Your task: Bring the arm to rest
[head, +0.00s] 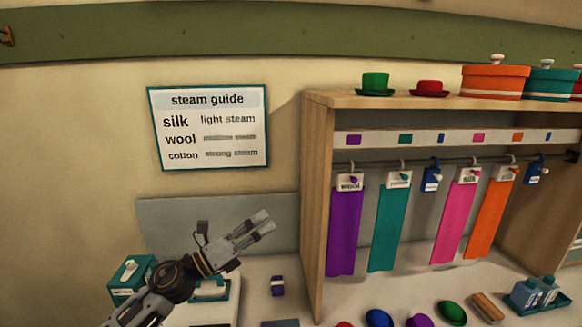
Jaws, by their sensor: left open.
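My left gripper (258,228) is open in the head view, with nothing between its fingers. Its arm comes in from the lower left, and the fingers point up and to the right. It is in front of the grey panel at the back of the table, left of the wooden rack (314,200). My right gripper is not in the head view.
Purple, teal, pink and orange cloths hang in the rack. Hats and round boxes, including an orange one (494,84), stand on top. A teal box (131,277) and a small purple-and-white item (278,286) are near my left arm. Several coloured domes lie in front.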

